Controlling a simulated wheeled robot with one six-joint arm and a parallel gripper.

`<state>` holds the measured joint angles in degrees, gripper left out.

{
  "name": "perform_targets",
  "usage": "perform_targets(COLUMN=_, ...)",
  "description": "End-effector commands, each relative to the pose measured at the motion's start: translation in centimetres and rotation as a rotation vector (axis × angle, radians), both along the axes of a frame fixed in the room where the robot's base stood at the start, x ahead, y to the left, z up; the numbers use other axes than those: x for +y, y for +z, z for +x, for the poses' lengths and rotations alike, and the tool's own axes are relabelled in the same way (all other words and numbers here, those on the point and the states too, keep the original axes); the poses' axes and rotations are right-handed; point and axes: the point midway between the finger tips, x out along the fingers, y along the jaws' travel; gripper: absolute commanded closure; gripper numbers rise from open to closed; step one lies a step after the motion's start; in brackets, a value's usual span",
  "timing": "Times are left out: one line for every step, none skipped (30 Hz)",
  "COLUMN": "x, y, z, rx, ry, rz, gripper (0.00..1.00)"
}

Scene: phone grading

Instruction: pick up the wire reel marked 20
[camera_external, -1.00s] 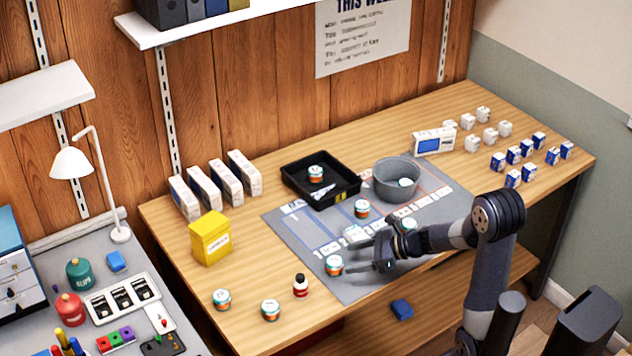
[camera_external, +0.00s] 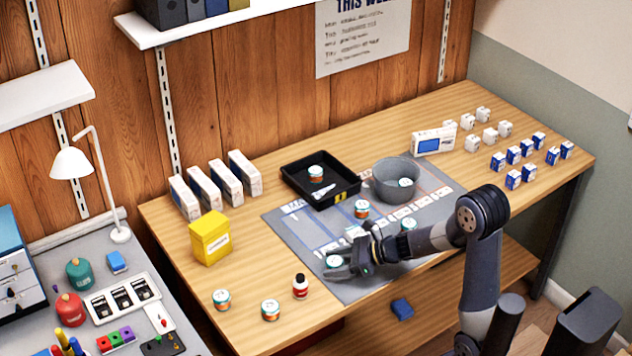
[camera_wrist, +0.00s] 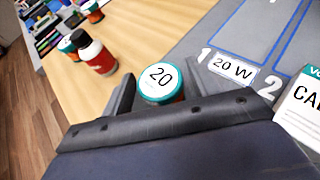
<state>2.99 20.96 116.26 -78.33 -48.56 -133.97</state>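The wire reel marked 20 (camera_wrist: 160,80) has a white top with a teal rim and stands upright on the grey mat (camera_external: 290,228). In the external view the reel (camera_external: 334,261) is partly covered by my gripper (camera_external: 345,264). In the wrist view my gripper (camera_wrist: 160,74) is open, with one finger on each side of the reel. Narrow gaps seem to show between the fingers and the reel, and its lower side is hidden.
A red-and-white bottle (camera_external: 300,286) and two reels (camera_external: 270,310) stand left on the bare wood. More reels (camera_external: 361,209) stand on the mat near a grey bowl (camera_external: 385,192) and a black tray (camera_external: 300,190). A white card (camera_wrist: 302,108) lies right of the reel.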

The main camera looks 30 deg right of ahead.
Motion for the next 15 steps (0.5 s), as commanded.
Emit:
perform_targets(x=-0.01, y=0.00, z=-0.01, rx=0.000, ry=0.000, rz=0.000, gripper=0.47)
perform_targets(x=-0.01, y=0.01, z=-0.01, rx=0.000, ry=0.000, rz=0.000, gripper=0.49)
perform_targets(x=-0.01, y=0.01, z=-0.01, rx=0.000, ry=0.000, rz=0.000, gripper=0.52)
perform_targets(x=-0.01, y=0.01, z=-0.01, rx=0.000, ry=0.000, rz=0.000, gripper=0.55)
perform_targets(x=-0.01, y=0.01, z=-0.01, rx=0.000, ry=0.000, rz=0.000, gripper=0.57)
perform_targets(x=-0.01, y=0.01, z=-0.01, rx=0.000, ry=0.000, rz=0.000, gripper=0.61)
perform_targets(x=-0.01, y=0.01, z=-0.01, rx=0.000, ry=0.000, rz=0.000, gripper=0.63)
perform_targets(x=-0.02, y=0.01, z=0.00, rx=0.000, ry=0.000, rz=0.000, gripper=0.65)
perform_targets(x=-0.01, y=0.01, z=-0.01, rx=0.000, ry=0.000, rz=0.000, gripper=0.69)
perform_targets(x=-0.02, y=0.01, z=-0.02, rx=0.000, ry=0.000, rz=0.000, gripper=0.71)
perform_targets(x=-0.02, y=0.01, z=-0.02, rx=0.000, ry=0.000, rz=0.000, gripper=0.74)
perform_targets(x=-0.02, y=0.01, z=-0.02, rx=0.000, ry=0.000, rz=0.000, gripper=0.77)
perform_targets(x=-0.02, y=0.01, z=-0.02, rx=0.000, ry=0.000, rz=0.000, gripper=0.79)
perform_targets(x=-0.02, y=0.02, z=-0.01, rx=0.000, ry=0.000, rz=0.000, gripper=0.81)
perform_targets(x=-0.02, y=0.02, z=-0.01, rx=0.000, ry=0.000, rz=0.000, gripper=0.81)
